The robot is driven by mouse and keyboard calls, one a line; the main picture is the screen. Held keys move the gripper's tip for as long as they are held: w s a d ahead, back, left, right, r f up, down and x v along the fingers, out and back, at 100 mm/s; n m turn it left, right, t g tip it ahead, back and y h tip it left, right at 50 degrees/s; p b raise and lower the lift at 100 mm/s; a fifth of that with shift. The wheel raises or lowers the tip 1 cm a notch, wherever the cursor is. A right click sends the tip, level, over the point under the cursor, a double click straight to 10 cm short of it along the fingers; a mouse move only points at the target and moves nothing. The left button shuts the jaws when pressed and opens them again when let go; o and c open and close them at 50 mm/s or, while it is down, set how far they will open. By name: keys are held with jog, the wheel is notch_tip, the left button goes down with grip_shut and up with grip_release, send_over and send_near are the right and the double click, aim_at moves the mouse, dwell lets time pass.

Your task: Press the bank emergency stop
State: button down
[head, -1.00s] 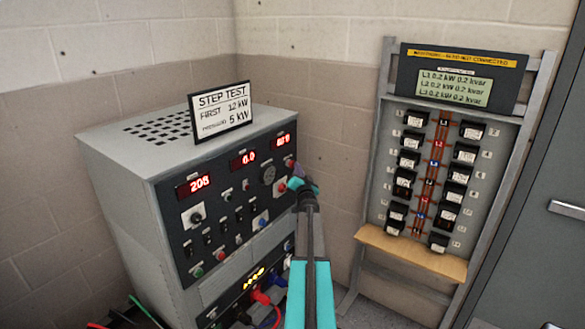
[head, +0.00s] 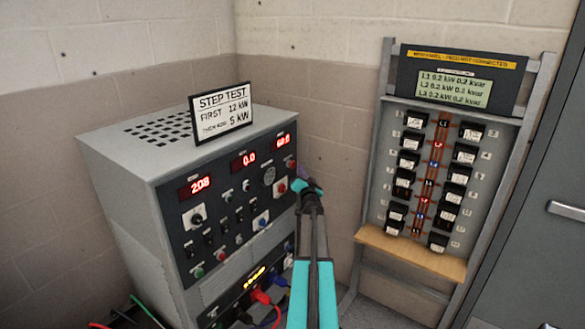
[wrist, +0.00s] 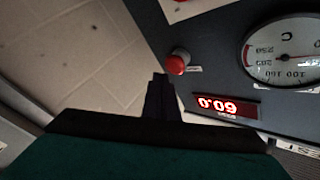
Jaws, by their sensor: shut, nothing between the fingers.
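A red mushroom button (head: 290,163) sits at the right edge of the grey bank's dark front panel, under the right-hand red display. It also shows in the wrist view (wrist: 177,63), standing out from the panel beside the display. A second red knob (head: 281,187) on a white plate sits lower; its label is not readable. My gripper (head: 301,171) is shut and empty, just right of the panel's edge. In the wrist view its closed fingertips (wrist: 160,77) point just beside the red mushroom button. A small gap seems to show between them; the depth is hard to tell.
A round gauge (wrist: 285,50) and a lit display (wrist: 228,105) are close to the fingers. The panel holds other switches and a blue knob (head: 261,221). A sign (head: 222,112) stands on top. A rack of breakers (head: 430,185) with a wooden shelf (head: 412,252) stands to the right.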

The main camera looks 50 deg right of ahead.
jog(key=shift+s, duration=0.1)
jog(key=s+p, duration=0.3)
jog(key=s, duration=0.2)
jog(key=shift+s, duration=0.4)
dwell(0.7)
